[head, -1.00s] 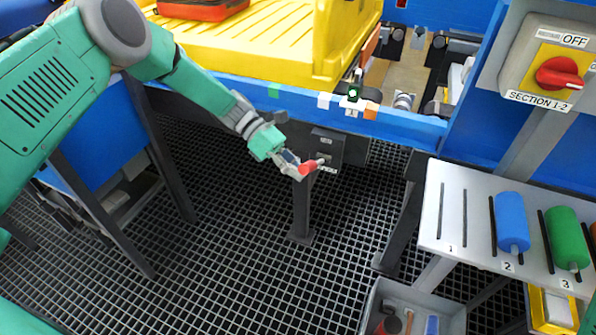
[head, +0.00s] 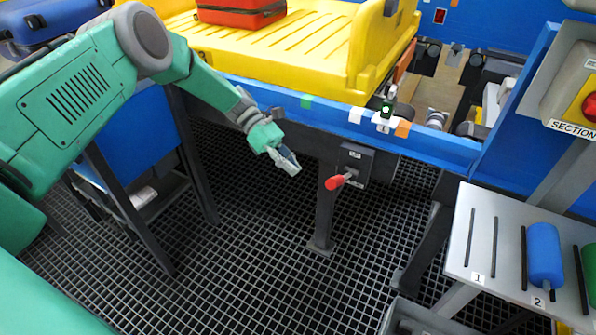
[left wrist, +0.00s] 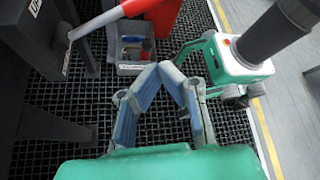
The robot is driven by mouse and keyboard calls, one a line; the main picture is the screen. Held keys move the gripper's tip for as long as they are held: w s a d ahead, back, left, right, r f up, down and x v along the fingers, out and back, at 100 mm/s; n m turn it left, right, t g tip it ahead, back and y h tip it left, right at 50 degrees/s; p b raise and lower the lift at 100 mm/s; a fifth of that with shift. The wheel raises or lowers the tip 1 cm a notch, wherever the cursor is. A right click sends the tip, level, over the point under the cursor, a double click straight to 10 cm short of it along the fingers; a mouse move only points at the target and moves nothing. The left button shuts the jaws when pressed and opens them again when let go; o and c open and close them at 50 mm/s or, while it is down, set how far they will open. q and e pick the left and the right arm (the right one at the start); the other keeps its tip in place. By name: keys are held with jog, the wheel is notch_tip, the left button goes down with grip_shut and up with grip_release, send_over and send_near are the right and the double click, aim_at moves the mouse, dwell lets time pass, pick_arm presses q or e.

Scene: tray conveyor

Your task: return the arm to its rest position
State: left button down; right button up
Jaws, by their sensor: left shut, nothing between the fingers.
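My left arm (head: 205,85) comes in from the left in the head view, its teal links reaching past the front of the blue conveyor frame. Its gripper (head: 294,167) hangs empty over the dark floor grating, pointing down and right. The fingers are shut; in the left wrist view the fingertips (left wrist: 162,70) meet with nothing between them. A lever with a red grip (head: 337,182) sticks out of a dark box (head: 355,163) under the conveyor, right of the gripper and apart from it. My right gripper is in neither view.
A yellow tray (head: 320,75) bearing a red case (head: 240,11) stands on the conveyor (head: 440,149) above the gripper. Dark legs (head: 328,225) support the frame. A grey shelf (head: 490,215) with coloured cylinders is at right. A grey bin (left wrist: 131,68) shows in the left wrist view.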

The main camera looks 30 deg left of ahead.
pick_arm(q)
jog(key=shift+a+f, duration=0.1)
jog(key=shift+a, duration=0.2)
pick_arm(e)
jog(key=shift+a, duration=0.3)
pick_arm(q)
jog(key=s+d+f+m+y+p, duration=0.15)
jog(key=s+f+m+y, duration=0.25)
jog(key=s+f, duration=0.45)
jog(key=s+d+f+m+y, duration=0.3)
jog(key=s+f+m+y, duration=0.1)
jog(key=s+f, duration=0.4)
jog(key=s+a+r+m+t+y, duration=0.2)
jog(key=s+r+m, duration=0.1)
jog(key=s+m, duration=0.3)
jog(key=s+a+r+m+t+y+p, duration=0.1)
jog(key=s+a+r+m+t+y, duration=0.1)
jog(key=s+m, duration=0.5)
jog(key=s+a+r, duration=0.1)
jog(key=s, duration=0.3)
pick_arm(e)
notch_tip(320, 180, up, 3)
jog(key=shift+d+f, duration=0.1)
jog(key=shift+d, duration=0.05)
